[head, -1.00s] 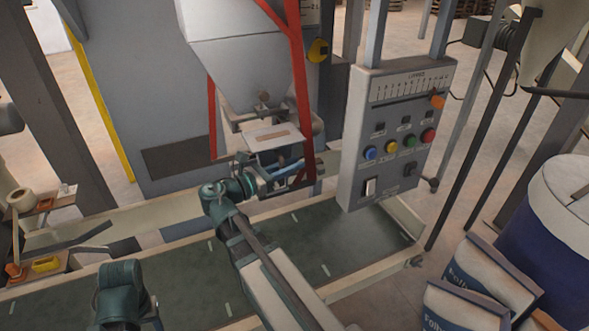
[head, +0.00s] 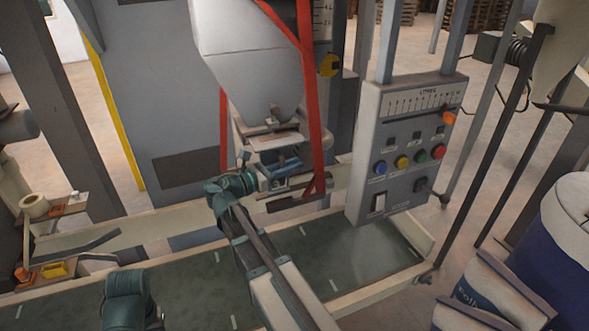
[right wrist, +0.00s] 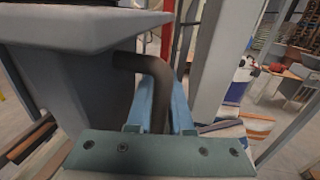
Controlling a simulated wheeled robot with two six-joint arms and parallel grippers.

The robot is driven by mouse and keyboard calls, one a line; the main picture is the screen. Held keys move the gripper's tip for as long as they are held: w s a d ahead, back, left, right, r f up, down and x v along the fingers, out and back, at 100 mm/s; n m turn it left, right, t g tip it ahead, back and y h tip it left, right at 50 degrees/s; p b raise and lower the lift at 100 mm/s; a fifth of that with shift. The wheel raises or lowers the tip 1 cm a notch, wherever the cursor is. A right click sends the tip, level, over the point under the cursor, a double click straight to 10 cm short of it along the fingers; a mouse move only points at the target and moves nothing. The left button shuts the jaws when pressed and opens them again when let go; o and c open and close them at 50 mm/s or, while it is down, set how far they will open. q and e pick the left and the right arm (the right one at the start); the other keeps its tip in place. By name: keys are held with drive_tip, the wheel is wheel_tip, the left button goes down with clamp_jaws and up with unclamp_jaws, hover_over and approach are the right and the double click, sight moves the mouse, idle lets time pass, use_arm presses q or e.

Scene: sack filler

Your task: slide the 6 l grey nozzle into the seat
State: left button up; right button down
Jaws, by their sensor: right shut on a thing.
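The grey nozzle (right wrist: 70,70) fills the left of the right wrist view, with a wide flange on top and a dark bent handle (right wrist: 150,65). The blue fingers of my right gripper (right wrist: 162,110) are shut around this handle. In the head view, my right gripper (head: 288,178) is under the hopper, and the nozzle's pale flange (head: 279,142) shows just below the hopper outlet. The seat at the outlet (head: 268,122) is partly hidden by the flange; I cannot tell whether they touch. My left arm shows at the bottom left, its fingers out of clear sight.
The grey hopper (head: 255,70) hangs above, with red straps (head: 309,100) on both sides. A control panel (head: 405,150) with coloured buttons stands close right. The green conveyor (head: 330,255) below is clear. A side shelf (head: 60,215) holds small items at left. Sacks (head: 490,290) stand at lower right.

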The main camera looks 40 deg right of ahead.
drive_tip(key=w+d, duration=0.2)
drive_tip(key=w, duration=0.5)
drive_tip(key=shift+w+f+b, duration=0.3)
drive_tip(key=shift+w+b, duration=0.05)
idle(0.4)
drive_tip(key=shift+a, duration=0.1)
drive_tip(key=c, duration=0.8)
unclamp_jaws()
drive_tip(key=shift+o, duration=0.3)
drive_tip(key=a, duration=1.3)
drive_tip(key=shift+w+a, duration=0.25)
drive_tip(key=shift+a, duration=0.15)
